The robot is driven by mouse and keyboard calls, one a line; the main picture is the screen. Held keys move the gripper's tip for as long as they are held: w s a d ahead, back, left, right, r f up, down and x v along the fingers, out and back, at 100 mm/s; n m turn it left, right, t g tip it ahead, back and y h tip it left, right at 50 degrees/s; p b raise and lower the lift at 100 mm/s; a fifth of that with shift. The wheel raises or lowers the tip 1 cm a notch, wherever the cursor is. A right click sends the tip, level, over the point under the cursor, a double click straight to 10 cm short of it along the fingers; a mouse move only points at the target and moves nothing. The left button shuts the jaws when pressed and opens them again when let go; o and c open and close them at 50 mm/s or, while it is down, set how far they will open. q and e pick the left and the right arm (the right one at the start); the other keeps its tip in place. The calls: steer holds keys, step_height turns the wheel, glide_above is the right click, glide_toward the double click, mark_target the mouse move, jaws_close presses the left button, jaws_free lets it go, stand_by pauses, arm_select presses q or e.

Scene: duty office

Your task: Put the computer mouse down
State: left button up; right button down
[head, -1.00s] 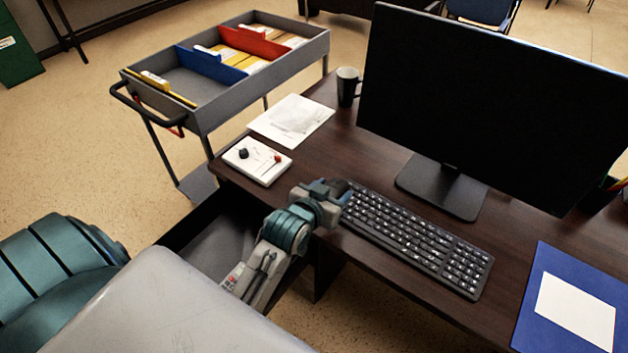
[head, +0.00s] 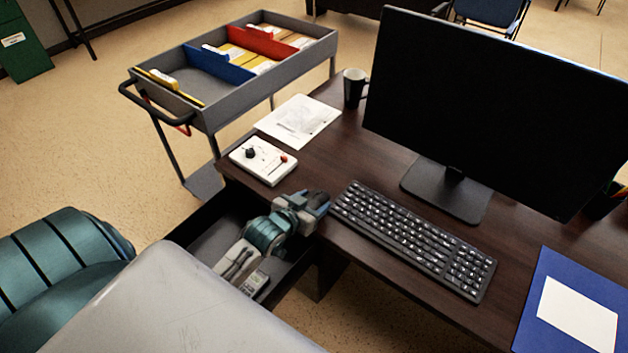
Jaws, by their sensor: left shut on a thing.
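My left gripper (head: 314,203) is at the front edge of the desk, just left of the keyboard. It is shut on a small dark thing, taken to be the computer mouse; the fingers hide nearly all of it. I cannot tell whether it touches the desk top. No other mouse shows on the desk. My right gripper is not in view.
The black keyboard (head: 413,240) lies right of the gripper, before the monitor (head: 490,105). A white control box (head: 262,161), paper (head: 297,122) and mug (head: 354,88) are behind. An open drawer (head: 204,246) lies below my left arm. Bare desk (head: 330,165) lies behind the gripper.

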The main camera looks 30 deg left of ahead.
mark_target(314, 187)
arm_select(q)
steer(key=w+a, duration=0.1)
steer(key=w, duration=0.1)
steer(key=w+a, duration=0.1)
steer(key=w, duration=0.1)
steer(key=w+a+p, duration=0.1)
steer(key=w+a, duration=0.1)
steer(key=w, duration=0.1)
steer(key=shift+a+f, duration=0.1)
steer(key=shift+f, duration=0.25)
steer(key=shift+w+a+f, duration=0.1)
steer(key=shift+w+a, duration=0.2)
steer(key=shift+w, duration=0.25)
steer(key=shift+w+a+f+p, duration=0.2)
steer(key=shift+w+f+p, duration=0.15)
steer(key=shift+f, duration=0.25)
steer(key=shift+w+a+f+p, duration=0.2)
steer(key=shift+w+f, duration=0.1)
steer(key=shift+f, duration=0.75)
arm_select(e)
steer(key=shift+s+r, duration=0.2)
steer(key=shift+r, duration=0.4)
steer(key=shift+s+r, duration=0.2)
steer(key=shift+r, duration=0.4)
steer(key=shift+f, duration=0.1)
